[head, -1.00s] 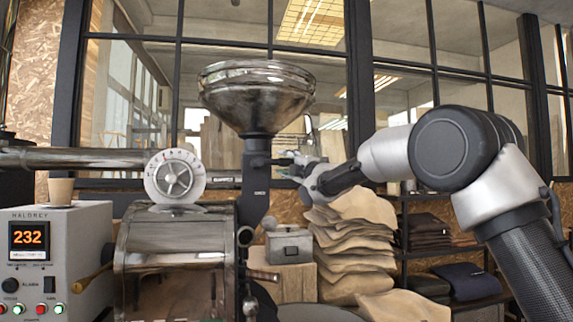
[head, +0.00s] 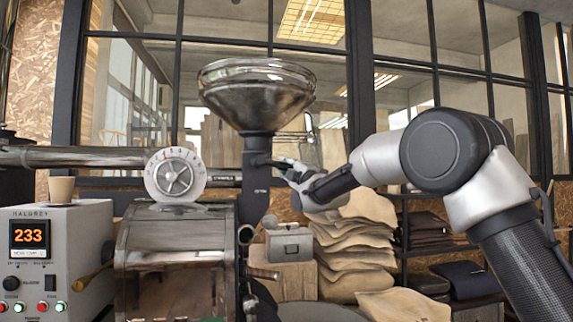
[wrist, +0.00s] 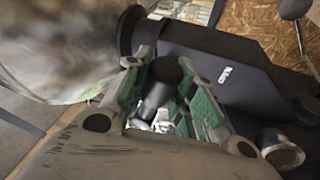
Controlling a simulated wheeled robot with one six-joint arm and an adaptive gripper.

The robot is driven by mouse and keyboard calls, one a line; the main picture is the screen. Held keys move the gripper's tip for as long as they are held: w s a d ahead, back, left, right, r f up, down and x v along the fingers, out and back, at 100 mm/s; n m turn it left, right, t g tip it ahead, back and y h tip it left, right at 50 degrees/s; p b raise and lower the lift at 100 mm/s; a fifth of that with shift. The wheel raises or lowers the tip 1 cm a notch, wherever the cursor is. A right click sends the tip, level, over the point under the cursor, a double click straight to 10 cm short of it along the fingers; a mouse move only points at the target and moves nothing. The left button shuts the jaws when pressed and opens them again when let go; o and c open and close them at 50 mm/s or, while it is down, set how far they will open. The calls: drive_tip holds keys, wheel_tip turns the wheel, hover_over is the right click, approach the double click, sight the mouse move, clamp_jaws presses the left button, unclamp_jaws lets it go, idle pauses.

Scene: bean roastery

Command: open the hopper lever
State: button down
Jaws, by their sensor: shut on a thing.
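The steel hopper (head: 257,92) stands on the dark neck (head: 255,170) of the roaster; it also shows, blurred, at the left of the wrist view (wrist: 50,45). The hopper lever (head: 263,160) sticks out from the right side of the neck, a short dark bar in the head view. My gripper (head: 281,166) is beside the neck, shut on the lever. In the wrist view the lever's dark round knob (wrist: 167,70) sits between the green-padded fingers. The fingers hide part of the lever.
The roaster drum (head: 175,255), with a round dial (head: 175,175), stands below left. A control box (head: 60,255) with a cup (head: 61,189) on it is at far left. Stacked sacks (head: 350,250) and a small grey box (head: 289,243) stand behind, below my gripper.

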drive_tip(key=f+m+t, duration=0.1)
drive_tip(key=m, duration=0.1)
drive_tip(key=a+f+m+h, duration=0.1)
drive_tip(key=m, duration=0.1)
drive_tip(key=shift+s+f+t, duration=0.1)
drive_tip(key=shift+f+t, duration=0.05)
drive_tip(key=shift+t, duration=0.25)
drive_tip(key=shift+s+a+f+m+t+h, duration=0.15)
drive_tip(key=shift+a+f+m+t+h, duration=0.6)
drive_tip(key=shift+m, duration=1)
drive_tip(key=shift+s+a+f+m+t+h, duration=0.25)
drive_tip(key=shift+f+m+h, duration=0.2)
drive_tip(key=shift+m+h, duration=1)
drive_tip(key=shift+s+a+f+m+t+h, duration=0.1)
drive_tip(key=shift+a+f+m+t+h, duration=0.55)
drive_tip(key=shift+m, duration=1.35)
drive_tip(key=c, duration=1.2)
unclamp_jaws()
drive_tip(key=shift+o, duration=0.2)
drive_tip(key=v, duration=1.2)
